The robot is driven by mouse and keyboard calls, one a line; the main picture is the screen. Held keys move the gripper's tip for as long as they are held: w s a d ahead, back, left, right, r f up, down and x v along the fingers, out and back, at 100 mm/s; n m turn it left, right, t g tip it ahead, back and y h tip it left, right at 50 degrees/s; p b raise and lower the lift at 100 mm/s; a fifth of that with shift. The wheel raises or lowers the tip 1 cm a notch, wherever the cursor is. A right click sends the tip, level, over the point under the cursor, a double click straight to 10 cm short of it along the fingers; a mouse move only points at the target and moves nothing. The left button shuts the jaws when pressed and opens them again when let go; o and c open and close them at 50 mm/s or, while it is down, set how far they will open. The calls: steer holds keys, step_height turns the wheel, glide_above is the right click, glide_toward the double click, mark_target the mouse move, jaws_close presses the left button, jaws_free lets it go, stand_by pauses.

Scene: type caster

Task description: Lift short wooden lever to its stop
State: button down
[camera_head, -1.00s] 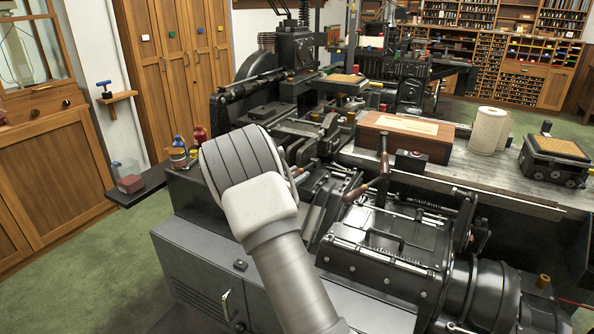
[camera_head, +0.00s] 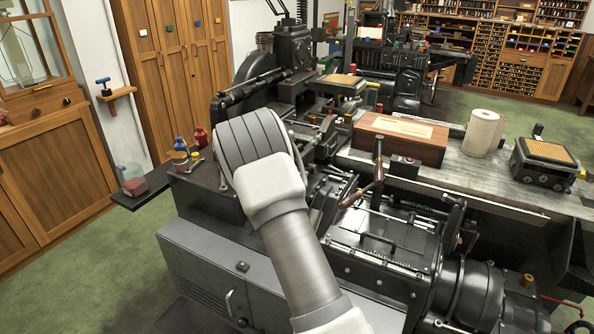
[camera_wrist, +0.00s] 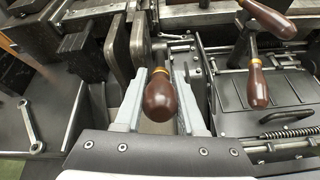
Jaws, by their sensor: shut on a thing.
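In the wrist view, a short lever with a dark brown wooden knob and a yellow ring (camera_wrist: 160,95) points toward the camera. My gripper (camera_wrist: 161,82) has its two pale grey fingers on either side of this lever and is shut on it. The lever's far end runs back into dark metal parts and is partly hidden by the knob. In the head view, my own pale wrist and forearm cover the gripper and this lever.
Other brown wooden handles (camera_wrist: 257,82) stand close on the right; they also show in the head view (camera_head: 355,195). Dark machine plates (camera_wrist: 118,45) rise close on the left. A loose wrench (camera_wrist: 32,125) lies further left. A wooden box (camera_head: 400,138) stands on the bench behind.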

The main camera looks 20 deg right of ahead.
steer(key=shift+d+r, duration=0.1)
steer(key=shift+r, duration=0.05)
steer(key=c, duration=0.5)
jaws_free()
steer(key=v, duration=1.7)
steer(key=shift+s+a, duration=0.15)
steer(key=shift+a, duration=0.05)
